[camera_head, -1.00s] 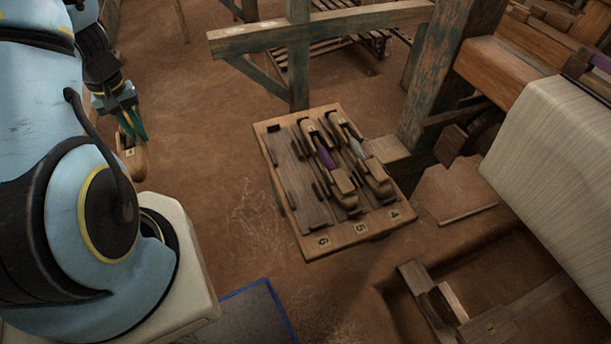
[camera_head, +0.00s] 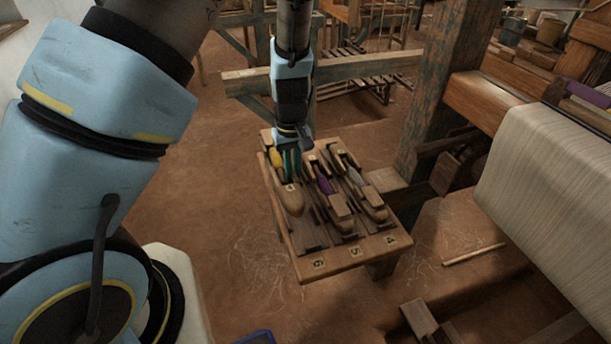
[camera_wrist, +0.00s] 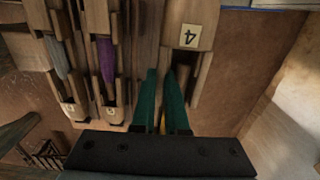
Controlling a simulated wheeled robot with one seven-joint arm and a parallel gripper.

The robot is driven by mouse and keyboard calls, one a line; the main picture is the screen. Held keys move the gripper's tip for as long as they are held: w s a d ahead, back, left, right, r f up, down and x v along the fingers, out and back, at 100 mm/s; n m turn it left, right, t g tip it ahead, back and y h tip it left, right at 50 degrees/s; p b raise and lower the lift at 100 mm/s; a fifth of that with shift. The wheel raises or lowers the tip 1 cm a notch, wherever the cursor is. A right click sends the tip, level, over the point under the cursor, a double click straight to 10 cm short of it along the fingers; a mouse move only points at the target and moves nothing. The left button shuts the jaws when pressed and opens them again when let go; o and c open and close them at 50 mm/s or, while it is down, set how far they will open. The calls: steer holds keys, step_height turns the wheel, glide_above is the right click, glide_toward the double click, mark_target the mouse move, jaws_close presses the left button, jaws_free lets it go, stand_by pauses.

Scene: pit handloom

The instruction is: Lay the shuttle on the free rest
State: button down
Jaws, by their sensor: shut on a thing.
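My gripper (camera_head: 291,166) is shut on a wooden shuttle (camera_head: 289,198) with yellow yarn (camera_head: 276,157). It holds the shuttle lengthwise over the left lane, the free rest (camera_head: 309,234), of the wooden rest board (camera_head: 336,266). I cannot tell whether the shuttle touches the rest. In the wrist view, the green fingers (camera_wrist: 166,88) straddle yellow, and the shuttle end (camera_wrist: 198,18) bears a tag that looks like 4. A purple-yarn shuttle (camera_head: 338,206) lies in the middle rest and a grey-yarn shuttle (camera_head: 374,205) in the right rest.
A blue-green wooden post (camera_head: 440,90) stands right of the board, and a crossbar (camera_head: 350,67) runs behind it. The loom's cloth roll (camera_head: 545,190) is at the right. The earthen floor (camera_head: 225,210) left of the board is clear.

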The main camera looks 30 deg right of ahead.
steer(key=shift+s+d+f+b, duration=0.4)
steer(key=shift+f+b, duration=0.8)
steer(key=shift+f, duration=0.3)
steer(key=shift+s+d+f+b, duration=0.4)
steer(key=shift+f+b, duration=0.75)
steer(key=shift+f, duration=0.35)
steer(key=shift+s+d+f+b, duration=0.3)
steer(key=shift+d+f+b, duration=0.1)
steer(key=shift+f+b, duration=0.95)
steer(key=shift+f, duration=0.1)
steer(key=c, duration=0.9)
jaws_free()
steer(key=shift+o, duration=0.2)
step_height(320, 180, up, 8)
steer(key=p, duration=0.7)
